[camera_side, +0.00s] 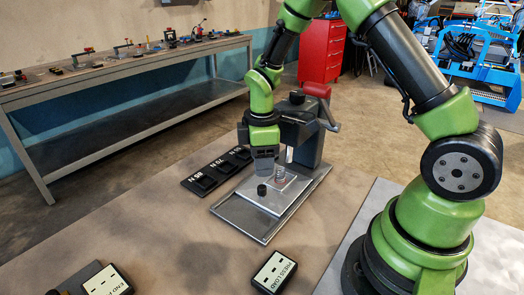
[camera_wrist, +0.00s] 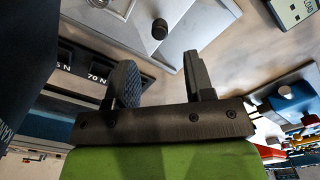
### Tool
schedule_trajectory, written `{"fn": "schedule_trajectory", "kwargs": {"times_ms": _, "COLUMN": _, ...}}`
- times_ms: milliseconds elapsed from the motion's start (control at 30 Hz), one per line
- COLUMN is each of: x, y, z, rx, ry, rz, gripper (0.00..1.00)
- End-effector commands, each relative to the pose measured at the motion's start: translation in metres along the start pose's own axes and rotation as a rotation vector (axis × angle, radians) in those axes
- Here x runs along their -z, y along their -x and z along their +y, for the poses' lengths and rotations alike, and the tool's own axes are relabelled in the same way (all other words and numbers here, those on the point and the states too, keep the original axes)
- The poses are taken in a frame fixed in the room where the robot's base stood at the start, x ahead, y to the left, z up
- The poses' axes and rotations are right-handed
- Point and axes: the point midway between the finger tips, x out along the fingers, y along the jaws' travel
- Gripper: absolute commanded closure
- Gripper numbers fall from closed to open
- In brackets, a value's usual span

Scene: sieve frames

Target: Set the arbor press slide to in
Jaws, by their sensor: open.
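My gripper (camera_side: 265,172) points down just above the knob. In the wrist view, my gripper (camera_wrist: 160,66) has its fingers apart with nothing between them; the knob (camera_wrist: 159,29) shows beyond the fingertips on the slide plate (camera_wrist: 195,22).
A black strip with several N-labelled pads (camera_side: 217,170) lies left of the press. A "PRESS LOAD" box (camera_side: 274,271) and another labelled box (camera_side: 107,281) sit at the near edge. The brown table (camera_side: 175,235) is clear between them and the tray.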

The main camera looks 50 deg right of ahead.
Motion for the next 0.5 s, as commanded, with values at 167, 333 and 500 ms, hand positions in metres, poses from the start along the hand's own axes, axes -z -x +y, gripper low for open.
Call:
{"fn": "schedule_trajectory", "kwargs": {"times_ms": 167, "x": 0.0, "y": 0.021, "z": 0.0, "rx": -0.001, "ry": 0.0, "rz": 0.001, "gripper": 0.52}}
{"fn": "schedule_trajectory", "kwargs": {"times_ms": 333, "x": 0.0, "y": 0.025, "z": 0.0, "rx": 0.0, "ry": 0.0, "rz": 0.0, "gripper": 0.52}}
{"fn": "schedule_trajectory", "kwargs": {"times_ms": 500, "x": 0.0, "y": 0.025, "z": 0.0, "rx": 0.0, "ry": 0.0, "rz": 0.0, "gripper": 0.52}}
